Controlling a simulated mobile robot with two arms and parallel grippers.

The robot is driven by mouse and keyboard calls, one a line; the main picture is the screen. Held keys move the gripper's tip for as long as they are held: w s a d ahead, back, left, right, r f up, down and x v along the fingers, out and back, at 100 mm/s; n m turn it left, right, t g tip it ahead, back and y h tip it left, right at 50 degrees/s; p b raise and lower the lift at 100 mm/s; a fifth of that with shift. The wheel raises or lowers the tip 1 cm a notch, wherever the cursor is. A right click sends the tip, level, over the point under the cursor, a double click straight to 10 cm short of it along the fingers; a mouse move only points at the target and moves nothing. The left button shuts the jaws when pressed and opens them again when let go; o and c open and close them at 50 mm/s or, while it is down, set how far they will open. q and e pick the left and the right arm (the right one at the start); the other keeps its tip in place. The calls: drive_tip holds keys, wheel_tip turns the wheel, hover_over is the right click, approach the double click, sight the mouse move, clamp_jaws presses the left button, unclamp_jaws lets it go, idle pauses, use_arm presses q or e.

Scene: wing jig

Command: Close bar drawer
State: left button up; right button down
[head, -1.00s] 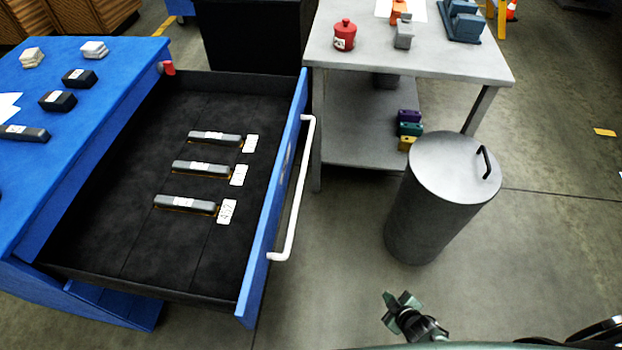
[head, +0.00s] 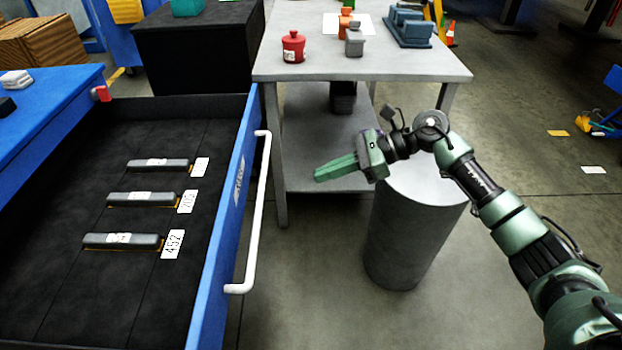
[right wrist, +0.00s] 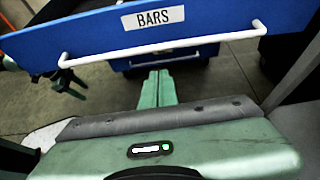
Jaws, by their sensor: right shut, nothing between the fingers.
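The bar drawer (head: 215,235) stands pulled out of the blue cabinet (head: 50,125). Its blue front has a white handle (head: 256,215) and, in the right wrist view, a "BARS" label (right wrist: 153,18). Three grey bars (head: 125,241) lie inside beside white number tags. My right gripper (head: 318,174) is shut and empty, right of the handle and apart from it, fingers pointing at the drawer front. Its green fingers also show in the right wrist view (right wrist: 158,75).
A grey table (head: 350,65) with a red pot (head: 293,46) and several small items stands beyond the drawer front. A grey cylindrical bin (head: 405,235) stands below my right arm. The floor between handle and bin is clear.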

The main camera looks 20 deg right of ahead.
drive_tip(key=r+x, duration=0.1)
drive_tip(key=x, duration=1.1)
drive_tip(key=shift+a, duration=0.35)
drive_tip(key=shift+w, duration=0.15)
